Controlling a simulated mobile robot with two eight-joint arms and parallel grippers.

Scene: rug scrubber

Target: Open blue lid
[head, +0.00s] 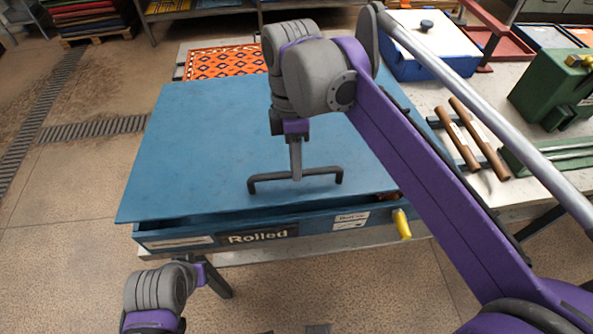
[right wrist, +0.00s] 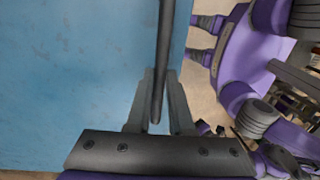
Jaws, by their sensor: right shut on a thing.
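The blue lid (head: 205,140) covers a wide blue box (head: 320,224) marked "Rolled". A dark gap shows between the lid's front edge and the box, so the lid stands slightly raised at the front. A dark bar handle (head: 320,172) is on the lid near its front edge. My right gripper (head: 296,174) is shut on the handle's middle from above. In the right wrist view the handle bar (right wrist: 161,70) runs between the two fingers (right wrist: 158,105), over the lid (right wrist: 75,70). My left gripper (head: 215,280) is low in front of the box, its fingers unclear.
A yellow handle (head: 402,224) sticks out at the box's front right. An orange patterned rug (head: 235,62) lies behind the lid. Brown rollers (head: 480,140) and a green machine (head: 550,95) stand at right. My right arm crosses the right side. The floor at left is clear.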

